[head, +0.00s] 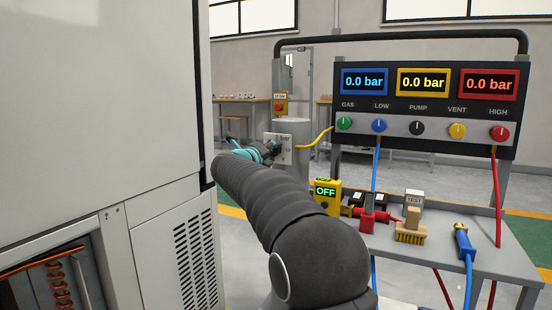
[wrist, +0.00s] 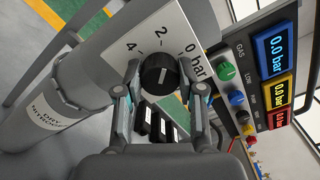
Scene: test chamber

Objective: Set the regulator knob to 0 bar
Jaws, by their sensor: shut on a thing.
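The regulator knob (wrist: 157,82) is black and round with a pale pointer mark. It sits on a white dial plate (wrist: 172,22) marked 4, 2 and 0 bar. The mark lies on the knob's right part; I cannot tell exactly which value it meets. My gripper (wrist: 160,78) has one finger on each side of the knob and is shut on it. In the head view, my gripper (head: 268,149) is at the pale plate (head: 284,155), far along my arm, and the knob is mostly hidden there.
A grey nitrogen cylinder (wrist: 55,100) stands left in the wrist view. In the head view, a gauge panel (head: 425,104) reads 0.0 bar on all displays. A grey cart (head: 480,245) with tools stands right. A white cabinet (head: 100,100) blocks the left.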

